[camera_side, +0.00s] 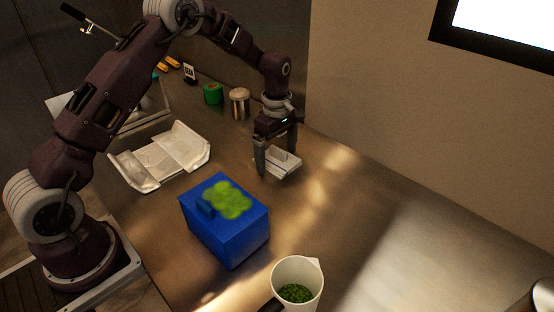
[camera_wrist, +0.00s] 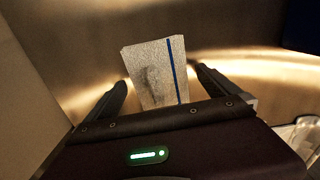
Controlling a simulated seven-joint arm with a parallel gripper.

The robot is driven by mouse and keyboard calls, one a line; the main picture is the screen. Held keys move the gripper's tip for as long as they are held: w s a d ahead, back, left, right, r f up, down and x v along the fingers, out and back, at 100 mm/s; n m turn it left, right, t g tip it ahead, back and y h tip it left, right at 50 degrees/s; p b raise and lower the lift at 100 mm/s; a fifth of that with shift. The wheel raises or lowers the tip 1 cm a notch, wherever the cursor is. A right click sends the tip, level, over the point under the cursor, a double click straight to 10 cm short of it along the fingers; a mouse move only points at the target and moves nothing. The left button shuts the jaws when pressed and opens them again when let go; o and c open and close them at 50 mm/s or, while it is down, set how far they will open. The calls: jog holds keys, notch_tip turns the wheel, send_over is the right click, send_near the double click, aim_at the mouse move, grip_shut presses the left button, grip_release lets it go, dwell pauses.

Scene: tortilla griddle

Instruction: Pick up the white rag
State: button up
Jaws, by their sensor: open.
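The white rag (camera_side: 285,161) lies flat on the metal counter, below and between the fingers of my gripper (camera_side: 277,160) in the side view. In the wrist view the rag (camera_wrist: 155,75) is a pale, textured rectangle with a blue stripe along its right side and a greyish smudge. It lies between the two dark fingers of my gripper (camera_wrist: 158,85), which are spread apart on either side of it. The rag's near end is hidden behind the gripper body. I cannot tell how far the fingertips are above the counter.
A blue box (camera_side: 232,237) with a green picture stands in front of the rag, and a white cup (camera_side: 299,271) of chopped greens is nearer. A metal shaker (camera_side: 239,104) and green container (camera_side: 213,94) stand behind.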

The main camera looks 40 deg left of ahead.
aim_at(277, 149)
jog(key=c, duration=1.4)
jog(key=shift+o, duration=0.2)
jog(key=shift+r, duration=0.25)
notch_tip(277, 149, up, 8)
jog(key=shift+f, duration=0.1)
jog(key=s+d+r, duration=0.2)
jog(key=s, duration=0.4)
jog(key=s+d+r, duration=0.3)
jog(key=s, duration=0.4)
jog(key=s+d+r, duration=0.2)
jog(key=s, duration=0.5)
jog(key=shift+d+r, duration=0.25)
jog(key=shift+d, duration=0.15)
